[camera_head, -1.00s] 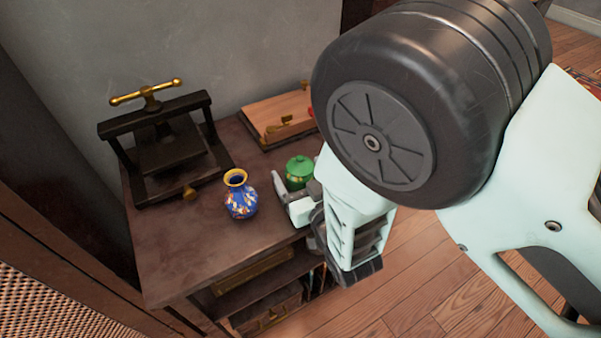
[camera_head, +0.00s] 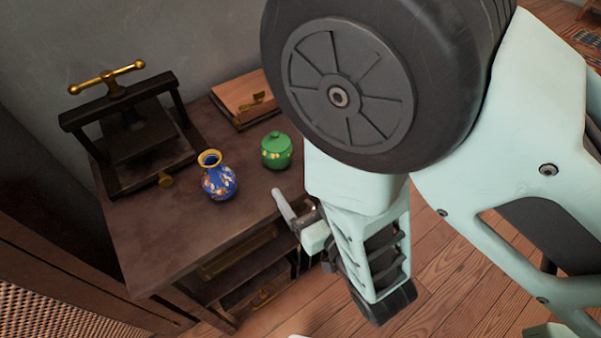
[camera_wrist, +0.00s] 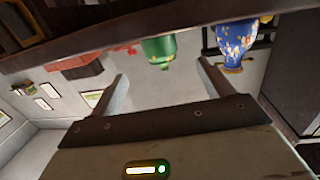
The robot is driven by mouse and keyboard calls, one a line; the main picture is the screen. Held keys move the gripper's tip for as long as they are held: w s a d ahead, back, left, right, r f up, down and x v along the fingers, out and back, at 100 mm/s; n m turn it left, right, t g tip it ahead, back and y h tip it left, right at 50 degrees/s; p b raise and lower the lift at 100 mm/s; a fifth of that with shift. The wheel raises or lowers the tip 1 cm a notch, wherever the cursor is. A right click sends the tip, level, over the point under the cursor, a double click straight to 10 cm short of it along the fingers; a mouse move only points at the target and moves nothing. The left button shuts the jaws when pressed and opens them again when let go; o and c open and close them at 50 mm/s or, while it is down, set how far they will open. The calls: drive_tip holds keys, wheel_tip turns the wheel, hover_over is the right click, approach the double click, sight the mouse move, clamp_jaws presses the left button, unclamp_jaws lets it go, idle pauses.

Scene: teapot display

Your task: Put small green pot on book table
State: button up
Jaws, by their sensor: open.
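The small green pot (camera_head: 276,150) is a round lidded pot standing upright on a dark wooden cabinet top (camera_head: 165,240). It also shows in the wrist view (camera_wrist: 159,52), upside down, ahead of the gap between my fingers. My gripper (camera_head: 293,212) is open and empty at the cabinet's front edge, apart from the pot. In the wrist view both fingers (camera_wrist: 160,85) are spread wide. Part of my gripper is hidden by my arm in the head view. I cannot tell which surface is the book table.
A blue floral vase (camera_head: 218,180) stands left of the pot and also shows in the wrist view (camera_wrist: 236,42). A dark press with a brass handle (camera_head: 130,135) stands at the back left. A wooden box (camera_head: 243,97) lies behind the pot. Wooden floor (camera_head: 440,270) is clear at right.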

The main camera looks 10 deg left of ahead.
drive_tip(key=shift+s+d, duration=0.15)
drive_tip(key=shift+d, duration=0.05)
drive_tip(key=w+d+r+m+g+h, duration=0.3)
drive_tip(key=r+g+h, duration=0.1)
drive_tip(key=g+h, duration=0.15)
drive_tip(key=s+d+r+g+h, duration=0.2)
drive_tip(key=s+d+r, duration=0.1)
drive_tip(key=d, duration=0.3)
drive_tip(key=s+d+r+n+g+h, duration=0.1)
drive_tip(key=s+d+r+g, duration=0.2)
drive_tip(key=s+d, duration=0.2)
drive_tip(key=s+d+r+n+g+h, duration=0.1)
drive_tip(key=s+d+r+g+h, duration=0.1)
drive_tip(key=d, duration=0.4)
drive_tip(key=shift+s+d+r+h, duration=0.4)
drive_tip(key=shift+s+r, duration=0.45)
drive_tip(key=shift+s, duration=0.2)
wheel_tip(320, 180, up, 10)
drive_tip(key=p, duration=1)
